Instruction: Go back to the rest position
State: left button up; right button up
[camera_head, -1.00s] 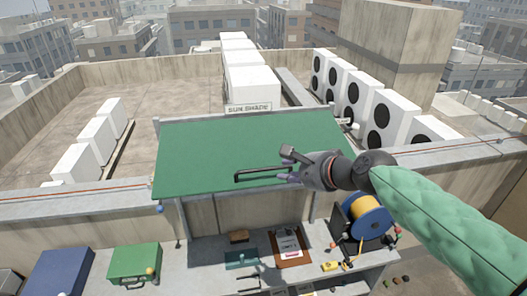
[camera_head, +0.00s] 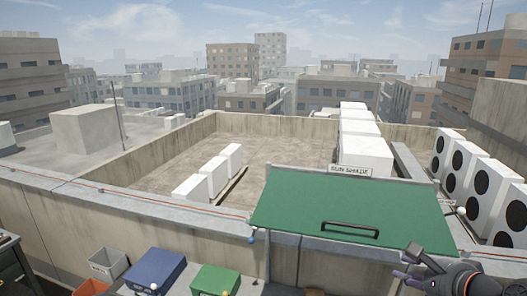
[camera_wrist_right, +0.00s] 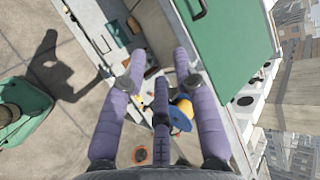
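My right gripper (camera_head: 408,267) is at the lower right of the head view, to the right of and below the black handle (camera_head: 350,230) on the green sun shade (camera_head: 310,205). It is apart from the handle. In the right wrist view its purple fingers (camera_wrist_right: 157,70) are spread with nothing between them, so it is open and empty. The green shade (camera_wrist_right: 225,45) and part of the handle (camera_wrist_right: 198,8) show beyond the fingers. My left gripper is in neither view.
A blue case (camera_head: 155,270) and a green case (camera_head: 215,280) sit on the bench at the bottom. A grey bin (camera_head: 108,263) stands left of them. A cable spool (camera_wrist_right: 180,115) shows behind the fingers. A parapet and white condensers (camera_head: 360,150) lie beyond.

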jog(key=w+a+f+n+g+b, duration=0.15)
jog(key=f+b, duration=0.35)
jog(key=f, duration=1)
jog(key=w+a+f+n+g+b, duration=0.1)
jog(key=a+f+n+g+b, duration=0.2)
jog(key=f, duration=1.2)
jog(key=w+a+f+n+g+b, duration=0.1)
jog(key=w+a+f+n+b, duration=0.35)
jog(key=f, duration=1.05)
pick_arm(q)
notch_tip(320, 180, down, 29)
jog(key=b, duration=1.6)
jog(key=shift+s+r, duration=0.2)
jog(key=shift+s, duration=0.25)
pick_arm(e)
jog(key=s+a+f+n+g, duration=0.1)
jog(key=s+a+f, duration=0.3)
jog(key=f, duration=0.9)
jog(key=s+a+f+n+g+y, duration=0.1)
jog(key=s+a+f+n, duration=0.3)
jog(key=s+f, duration=0.7)
jog(key=s+a+f+n+g, duration=0.2)
jog(key=s+f, duration=0.5)
jog(key=f, duration=1)
jog(key=shift+s+a+g+y, duration=0.4)
jog(key=shift+a+g, duration=0.25)
jog(key=shift+a, duration=0.25)
